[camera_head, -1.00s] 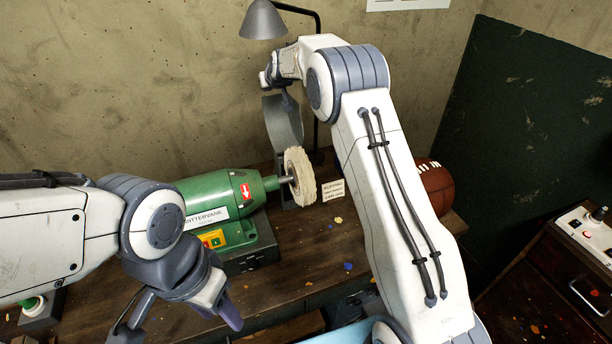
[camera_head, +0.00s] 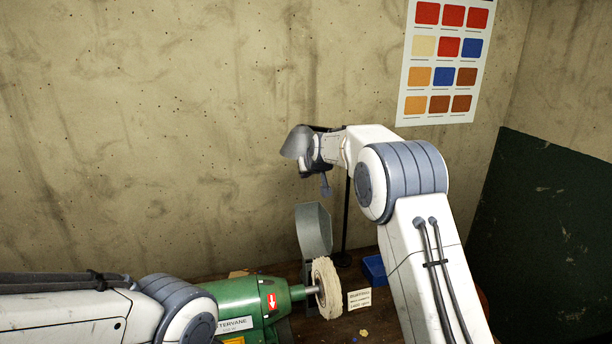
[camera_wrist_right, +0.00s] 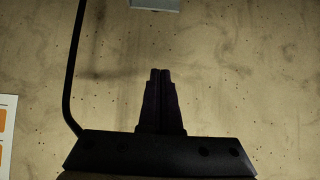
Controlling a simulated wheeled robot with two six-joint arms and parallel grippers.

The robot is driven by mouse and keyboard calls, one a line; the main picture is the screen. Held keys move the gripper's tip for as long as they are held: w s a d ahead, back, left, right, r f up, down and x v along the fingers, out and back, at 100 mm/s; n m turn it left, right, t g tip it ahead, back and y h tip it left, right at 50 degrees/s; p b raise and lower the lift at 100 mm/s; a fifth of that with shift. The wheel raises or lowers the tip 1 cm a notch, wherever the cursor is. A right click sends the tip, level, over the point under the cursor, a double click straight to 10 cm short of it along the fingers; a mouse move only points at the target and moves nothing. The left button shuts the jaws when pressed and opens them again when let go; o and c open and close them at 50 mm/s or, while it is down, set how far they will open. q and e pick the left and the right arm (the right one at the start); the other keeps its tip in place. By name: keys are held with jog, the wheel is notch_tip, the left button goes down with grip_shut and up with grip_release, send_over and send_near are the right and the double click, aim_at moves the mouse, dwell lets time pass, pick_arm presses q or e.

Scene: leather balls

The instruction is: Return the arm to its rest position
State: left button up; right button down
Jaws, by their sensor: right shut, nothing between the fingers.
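My right arm reaches up from the lower right in the head view, in front of the wall. My left arm (camera_head: 75,315) lies along the lower left edge of the head view. Its gripper is out of the frame.
The green buffing machine (camera_head: 240,300), with its pale wheel (camera_head: 326,288) and grey guard (camera_head: 314,230), stands on the bench below. A blue box (camera_head: 374,270) and small sign (camera_head: 359,299) are nearby. A colour chart (camera_head: 444,60) hangs on the wall.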

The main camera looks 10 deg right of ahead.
notch_tip(320, 180, up, 4)
jog(key=s+a+f+n+g+y+b, duration=0.1)
jog(key=s+a+f+g+b, duration=0.15)
jog(key=s+a, duration=0.4)
jog(key=s+a+f+n+g+b, duration=0.1)
jog(key=s+a+f, duration=0.25)
jog(key=s, duration=0.65)
jog(key=s+a+f+n+g+y+b, duration=0.1)
jog(key=s+a+f+b, duration=0.1)
jog(key=s+a, duration=0.45)
jog(key=s+d+f+n+g+b, duration=0.1)
jog(key=s+f, duration=0.3)
jog(key=s, duration=0.7)
jog(key=s+d+f+n+g+h+b, duration=0.1)
jog(key=s+f, duration=0.4)
jog(key=s, duration=0.6)
jog(key=s+d+f+n+g+b, duration=0.1)
jog(key=s+d+f+g+b, duration=0.1)
jog(key=s, duration=0.9)
notch_tip(320, 180, down, 2)
jog(key=shift+s+d+f+g+h, duration=0.15)
jog(key=shift+s+d+g+h, duration=0.2)
jog(key=shift+d+g, duration=0.5)
jog(key=shift+a, duration=0.15)
